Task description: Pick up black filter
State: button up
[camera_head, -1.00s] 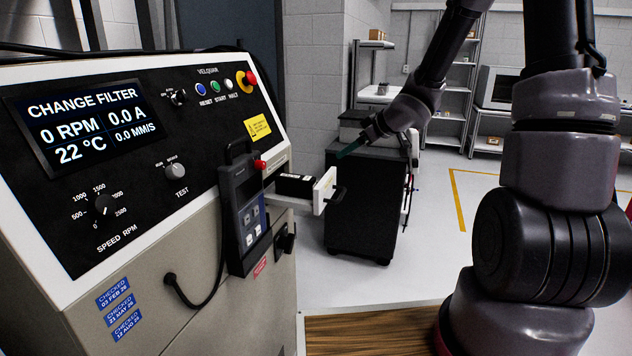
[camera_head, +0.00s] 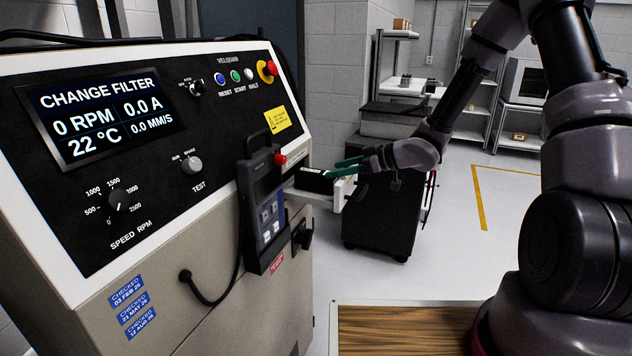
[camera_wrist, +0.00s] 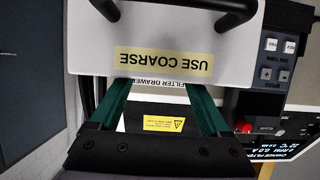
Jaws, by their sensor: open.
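The black filter (camera_head: 317,180), a dark block with a small white mark, lies in the pulled-out white filter drawer (camera_head: 338,196) on the machine's right side. My gripper (camera_head: 346,166) has green fingers and comes in from the right, close beside the filter at the drawer's outer end. In the wrist view, my gripper (camera_wrist: 162,88) is open, its two green fingers apart. The drawer's white front (camera_wrist: 225,75), with an upside-down "USE COARSE" label and a dark handle, covers the fingertips there. I cannot make out the filter in the wrist view. Contact cannot be told.
The machine's panel (camera_head: 150,200) fills the left, its screen (camera_head: 105,115) reading "CHANGE FILTER". A handheld pendant (camera_head: 262,205) hangs just left of the drawer. A dark wheeled cabinet (camera_head: 380,215) stands behind. The floor (camera_head: 440,270) at right is open.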

aim_at(323, 172)
jog(key=x, duration=0.4)
jog(key=shift+a+f, duration=0.15)
jog(key=shift+a, duration=0.05)
grip_shut()
